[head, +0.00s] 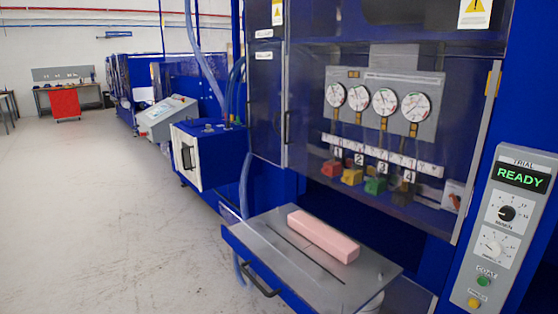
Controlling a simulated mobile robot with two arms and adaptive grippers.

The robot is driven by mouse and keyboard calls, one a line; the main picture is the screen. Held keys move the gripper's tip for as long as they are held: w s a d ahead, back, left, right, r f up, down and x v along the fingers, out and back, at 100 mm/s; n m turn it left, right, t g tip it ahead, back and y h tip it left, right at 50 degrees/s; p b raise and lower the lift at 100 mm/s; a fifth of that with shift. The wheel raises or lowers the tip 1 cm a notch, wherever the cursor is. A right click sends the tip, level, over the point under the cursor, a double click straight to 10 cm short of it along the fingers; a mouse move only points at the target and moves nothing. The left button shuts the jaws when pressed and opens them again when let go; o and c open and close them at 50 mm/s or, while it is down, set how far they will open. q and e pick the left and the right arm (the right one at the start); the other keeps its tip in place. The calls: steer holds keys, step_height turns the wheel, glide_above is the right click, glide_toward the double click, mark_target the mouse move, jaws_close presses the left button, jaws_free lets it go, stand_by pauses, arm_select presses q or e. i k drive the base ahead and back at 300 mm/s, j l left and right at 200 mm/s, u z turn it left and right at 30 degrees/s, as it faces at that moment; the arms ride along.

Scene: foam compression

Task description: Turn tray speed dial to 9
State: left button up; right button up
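A grey control panel (507,232) stands at the right edge, with a green READY display (521,177) at its top. Below it is a dial with a black knob (507,213) on a white numbered plate. Under that is a second dial with a pale knob (494,246) on a white plate. The dial labels are too small to read, so I cannot tell which one is the tray speed dial or its exact setting. A green button (484,281) and a yellow button (474,302) sit below. Neither of my grippers is in view.
A metal tray (378,271) with a dark front handle (259,281) juts out of the blue machine, bearing a pink foam block (323,237). Several gauges (385,101) sit behind a clear guard. A blue-and-white box (207,153) protrudes left. The floor at left is clear.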

mark_target(507, 213)
steer(key=z, duration=1.35)
